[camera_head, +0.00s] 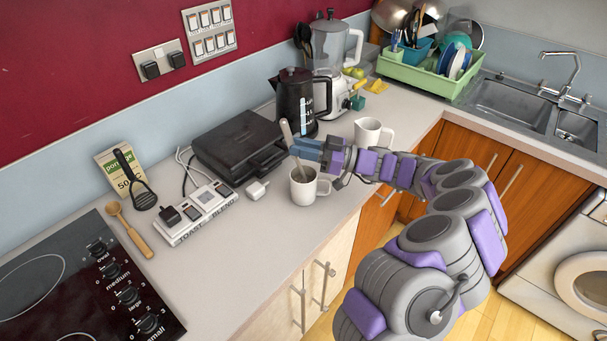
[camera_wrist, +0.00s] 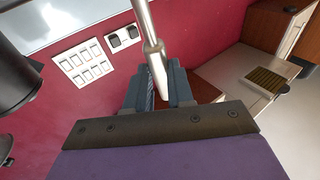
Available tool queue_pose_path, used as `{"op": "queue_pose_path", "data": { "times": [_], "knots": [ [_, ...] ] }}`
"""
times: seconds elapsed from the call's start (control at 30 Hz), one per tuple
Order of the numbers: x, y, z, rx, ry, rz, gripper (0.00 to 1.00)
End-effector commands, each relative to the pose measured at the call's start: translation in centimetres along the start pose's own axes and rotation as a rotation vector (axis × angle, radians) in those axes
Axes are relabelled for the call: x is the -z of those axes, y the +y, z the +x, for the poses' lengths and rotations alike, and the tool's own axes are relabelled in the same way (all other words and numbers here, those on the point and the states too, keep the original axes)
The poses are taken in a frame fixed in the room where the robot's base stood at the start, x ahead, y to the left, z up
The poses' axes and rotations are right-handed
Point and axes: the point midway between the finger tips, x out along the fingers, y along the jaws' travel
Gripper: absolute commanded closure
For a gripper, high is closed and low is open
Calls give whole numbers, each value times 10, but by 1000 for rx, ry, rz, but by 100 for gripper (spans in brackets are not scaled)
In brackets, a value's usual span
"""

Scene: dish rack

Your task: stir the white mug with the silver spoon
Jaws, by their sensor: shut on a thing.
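The white mug (camera_head: 304,188) stands upright on the worktop near its front edge, with its handle to the right. My gripper (camera_head: 300,148) is just above the mug and is shut on the silver spoon (camera_head: 287,131). In the wrist view the spoon (camera_wrist: 153,52) stands between the two blue fingers of my gripper (camera_wrist: 158,88). The mug is not visible in the wrist view.
A white jug (camera_head: 372,134) stands right behind my forearm. A black kettle (camera_head: 297,100) and a black grill (camera_head: 238,146) are behind the mug. A white switch box (camera_head: 196,212), wooden spoon (camera_head: 130,231) and hob (camera_head: 75,285) lie left. The worktop's front edge is close.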

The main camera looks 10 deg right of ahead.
Motion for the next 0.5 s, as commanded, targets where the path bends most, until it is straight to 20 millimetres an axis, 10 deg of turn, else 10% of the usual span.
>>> {"op": "queue_pose_path", "data": {
  "times": [0.5],
  "knots": [
    [0,-4,11,1,2,0,100]
  ]
}}
